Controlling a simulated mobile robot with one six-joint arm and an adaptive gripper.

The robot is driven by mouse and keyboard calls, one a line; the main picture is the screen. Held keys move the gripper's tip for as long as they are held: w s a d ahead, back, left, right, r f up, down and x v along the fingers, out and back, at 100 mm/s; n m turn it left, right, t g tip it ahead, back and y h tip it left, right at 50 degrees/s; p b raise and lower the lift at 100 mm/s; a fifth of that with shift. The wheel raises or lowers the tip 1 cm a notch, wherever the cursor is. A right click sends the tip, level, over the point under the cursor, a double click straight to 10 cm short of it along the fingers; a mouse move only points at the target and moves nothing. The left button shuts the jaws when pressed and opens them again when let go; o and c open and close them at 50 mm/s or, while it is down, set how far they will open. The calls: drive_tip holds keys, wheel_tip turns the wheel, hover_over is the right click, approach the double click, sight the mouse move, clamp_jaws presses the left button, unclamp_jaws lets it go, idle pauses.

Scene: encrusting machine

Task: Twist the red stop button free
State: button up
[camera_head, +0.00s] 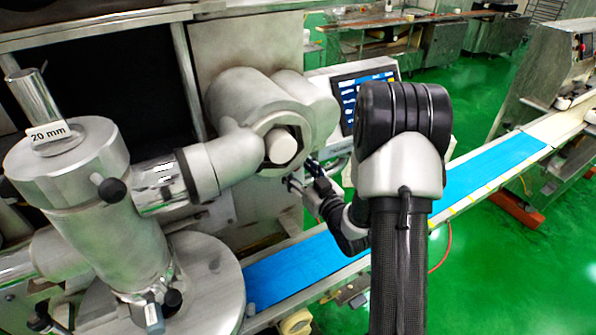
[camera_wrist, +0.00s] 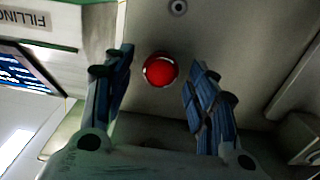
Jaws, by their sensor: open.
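The red stop button (camera_wrist: 160,70) shows in the wrist view as a round red dome on a grey metal panel (camera_wrist: 225,45). My gripper (camera_wrist: 158,80) is open, with one blue-padded finger on each side of the button in the picture. The fingers look apart from it, and I cannot tell how far the tips are from the panel. In the head view my gripper (camera_head: 308,174) is beside the machine, below the round metal housing, and the button is hidden there.
A screen panel (camera_head: 362,95) stands behind my arm. A blue conveyor belt (camera_head: 300,268) runs below my gripper. A metal hopper (camera_head: 90,205) labelled "20 mm" stands at the left.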

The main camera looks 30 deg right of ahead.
drive_tip(key=shift+w, duration=0.1)
drive_tip(key=shift+c, duration=0.3)
drive_tip(key=c, duration=1)
drive_tip(key=shift+m, duration=0.6)
drive_tip(key=o, duration=1.1)
drive_tip(key=shift+c, duration=0.2)
drive_tip(key=s, duration=0.7)
drive_tip(key=shift+s, duration=0.25)
